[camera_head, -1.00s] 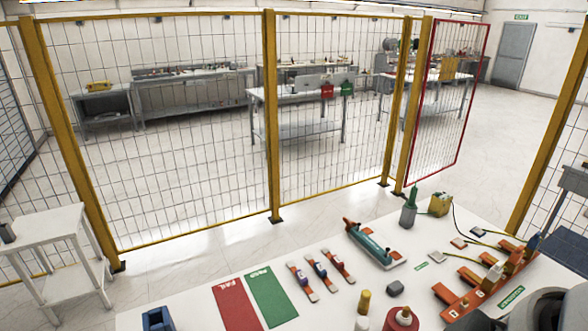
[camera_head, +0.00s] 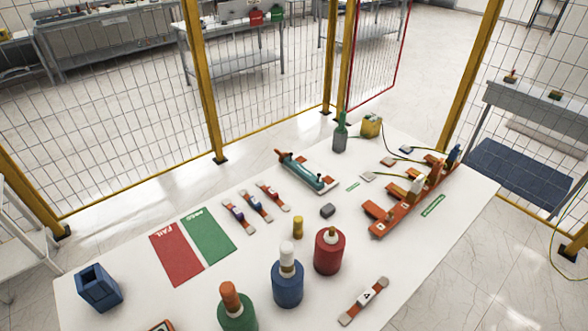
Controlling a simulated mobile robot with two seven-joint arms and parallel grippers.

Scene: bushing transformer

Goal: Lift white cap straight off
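A white cap (camera_head: 287,250) sits on top of a blue cylindrical bottle-like body (camera_head: 288,284) at the front middle of the table. Neither of my grippers is in view, and nothing touches the white cap.
On the white table (camera_head: 390,260) stand a blue block (camera_head: 98,287), red FAIL (camera_head: 176,254) and green PASS (camera_head: 208,236) mats, a small yellow cylinder (camera_head: 298,227), a teal device (camera_head: 305,171) and an orange rack (camera_head: 410,198).

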